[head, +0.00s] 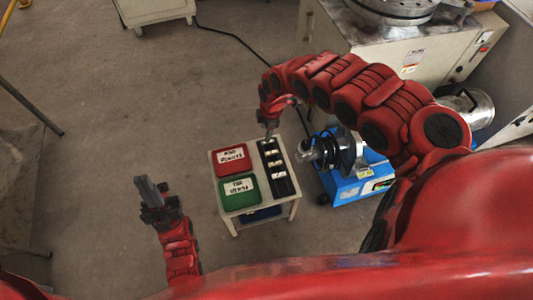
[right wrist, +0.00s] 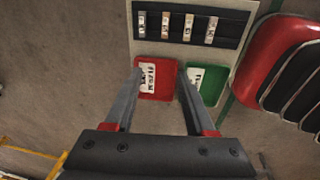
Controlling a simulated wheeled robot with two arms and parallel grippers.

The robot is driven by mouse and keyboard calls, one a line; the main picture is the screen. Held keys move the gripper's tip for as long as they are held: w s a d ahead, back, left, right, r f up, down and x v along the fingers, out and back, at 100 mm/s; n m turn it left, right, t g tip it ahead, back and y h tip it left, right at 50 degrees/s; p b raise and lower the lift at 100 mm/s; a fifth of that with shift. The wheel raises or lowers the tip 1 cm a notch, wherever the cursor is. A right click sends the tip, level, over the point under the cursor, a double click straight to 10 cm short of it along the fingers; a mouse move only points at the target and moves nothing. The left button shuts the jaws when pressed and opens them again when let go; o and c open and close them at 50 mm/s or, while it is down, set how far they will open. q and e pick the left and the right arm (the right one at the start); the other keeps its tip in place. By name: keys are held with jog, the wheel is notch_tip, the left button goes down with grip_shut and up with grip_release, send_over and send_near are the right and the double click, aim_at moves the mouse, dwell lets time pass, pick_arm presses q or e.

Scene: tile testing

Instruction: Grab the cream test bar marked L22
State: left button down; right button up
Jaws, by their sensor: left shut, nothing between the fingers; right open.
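Several small cream test bars (right wrist: 188,27) sit in a row in a black rack (right wrist: 236,37) on a small white table. The markings on the bars are too small to read, so I cannot tell which is L22. In the head view the bars (head: 273,160) lie in the black rack (head: 283,188) along the table's right side. My right gripper (head: 268,136) is above the far end of the rack; in the right wrist view its fingers (right wrist: 160,72) are spread and empty, pointing towards the trays and rack. My left gripper (head: 147,188) is shut and empty, left of the table.
A red tray (head: 231,158) and a green tray (head: 239,193), each with a white label, lie left of the rack on the white table (head: 290,168). A blue machine (head: 347,186) stands close on the right. The floor on the left is clear.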

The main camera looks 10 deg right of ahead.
jog(key=s+d+g+h, duration=0.1)
jog(key=s+d, duration=0.2)
jog(key=s, duration=0.1)
notch_tip(320, 180, down, 12)
jog(key=b, duration=0.8)
jog(key=shift+r, duration=0.25)
notch_tip(320, 180, down, 6)
jog(key=b, duration=0.3)
jog(key=shift+w+a+r, duration=0.1)
jog(key=shift+w, duration=0.05)
grip_shut()
